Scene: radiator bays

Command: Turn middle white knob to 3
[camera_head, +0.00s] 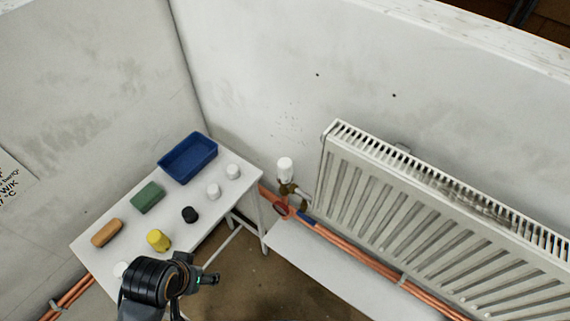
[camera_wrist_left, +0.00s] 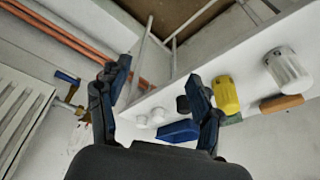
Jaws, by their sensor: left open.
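A white knob (camera_head: 285,164) stands upright on the brass valve (camera_head: 289,189) at the radiator's left end. Loose white knobs stand on the white table: one near the far corner (camera_head: 233,171), one beside it (camera_head: 213,190) and one at the near end (camera_head: 121,269), partly hidden by my arm. I cannot read any numbers on the knobs. My left gripper (camera_head: 207,279) is at the table's near edge, apart from the valve knob. In the left wrist view its fingers (camera_wrist_left: 158,72) are spread and empty, with the near white knob (camera_wrist_left: 288,68) at the right. My right gripper is out of view.
The table also carries a yellow knob (camera_head: 158,240), a black knob (camera_head: 190,214), a green block (camera_head: 147,197), an orange block (camera_head: 107,232) and a blue tray (camera_head: 188,158). The radiator (camera_head: 430,220) and copper pipes (camera_head: 360,265) lie to the right along the wall.

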